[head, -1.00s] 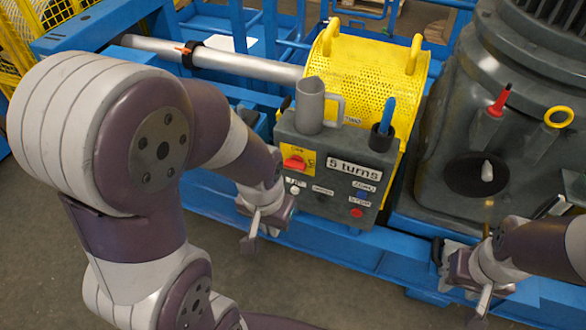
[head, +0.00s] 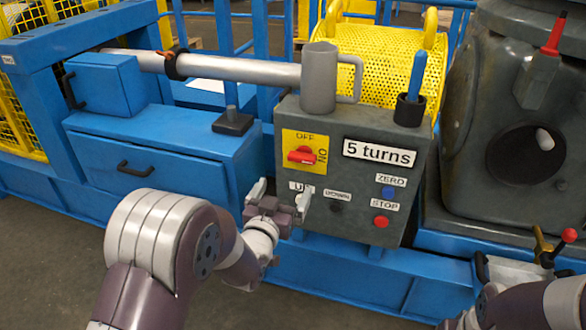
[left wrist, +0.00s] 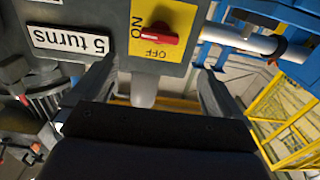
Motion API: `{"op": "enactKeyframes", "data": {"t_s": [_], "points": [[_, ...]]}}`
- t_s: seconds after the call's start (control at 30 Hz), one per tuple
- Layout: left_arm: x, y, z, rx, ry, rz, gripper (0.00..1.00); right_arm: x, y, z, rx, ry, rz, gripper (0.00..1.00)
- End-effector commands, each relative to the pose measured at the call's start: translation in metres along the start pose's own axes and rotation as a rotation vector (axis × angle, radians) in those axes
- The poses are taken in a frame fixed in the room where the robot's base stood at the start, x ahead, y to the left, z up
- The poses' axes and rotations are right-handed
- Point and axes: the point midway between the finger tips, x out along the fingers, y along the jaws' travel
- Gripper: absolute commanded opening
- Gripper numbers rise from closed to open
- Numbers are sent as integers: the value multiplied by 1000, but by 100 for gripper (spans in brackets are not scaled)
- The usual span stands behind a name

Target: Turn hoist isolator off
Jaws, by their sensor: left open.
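The isolator switch has a red knob (head: 302,155) on a yellow plate (head: 290,140), at the upper left of a grey control box (head: 350,215). OFF is printed above the knob and ON to its right. The knob's handle lies roughly crosswise in the head view. My left gripper (head: 280,197) is open and empty, just below the plate at the box's lower left, near the UP label. In the left wrist view the knob (left wrist: 168,39) shows beyond the open fingers (left wrist: 152,88), apart from them. My right gripper is at the lower right edge, mostly cut off.
A grey mug (head: 319,80) and a holder with a blue handle (head: 415,85) stand on the box. Blue ZERO (head: 388,192) and red STOP (head: 380,221) buttons are on its front. A blue cabinet (head: 150,165) stands left; a large grey housing (head: 520,130) stands right.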

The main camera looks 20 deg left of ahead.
Motion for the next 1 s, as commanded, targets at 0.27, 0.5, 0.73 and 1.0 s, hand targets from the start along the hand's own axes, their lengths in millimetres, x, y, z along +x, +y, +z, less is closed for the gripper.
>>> {"op": "enactKeyframes", "data": {"t_s": [0.27,0.5,0.73,1.0], "points": [[55,0,2,-1,14,1,100,18,0,2,0,-1,0,43],[107,0,0,-2,11,0,100,28,0,4,0,-1,0,43],[124,0,-2,-2,10,0,100,31,0,4,0,-1,0,43],[125,0,-3,-2,10,0,90,31,0,4,0,-1,0,43]]}}
